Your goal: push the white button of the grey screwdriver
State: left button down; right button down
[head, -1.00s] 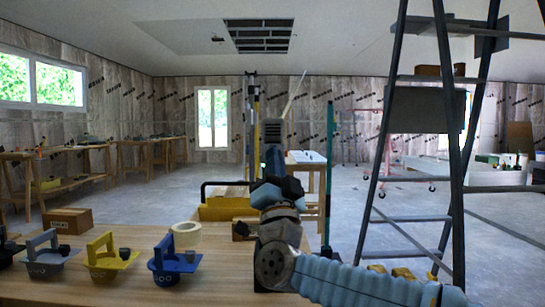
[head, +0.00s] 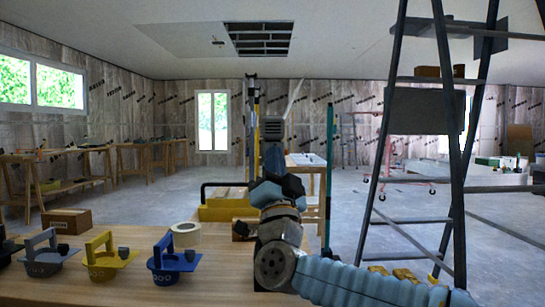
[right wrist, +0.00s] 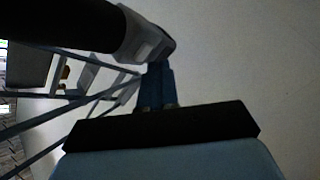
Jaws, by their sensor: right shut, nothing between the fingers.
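On the table at lower left in the head view stands a grey tool (head: 45,260) with a loop handle and a black knob. It may be the grey screwdriver, but I cannot make out a white button on it. A yellow one (head: 103,262) and a blue one (head: 172,264) of like shape stand to its right. My right gripper (head: 272,152) points upward, well to the right of these tools. In the right wrist view its blue fingers (right wrist: 158,85) are shut and empty. A black cylinder with a pale grey end (right wrist: 150,40) shows beside them; I cannot tell what it is. My left gripper is not visible.
A white tape roll (head: 186,235), a cardboard box (head: 67,220) and a yellow toolbox (head: 226,208) are on the wooden table (head: 120,289). A tall stepladder (head: 458,160) stands at the right. The ceiling has an opening (head: 262,38). Open floor lies behind the table.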

jog(key=s+b, duration=0.4)
jog(key=s, duration=0.2)
dwell(0.6)
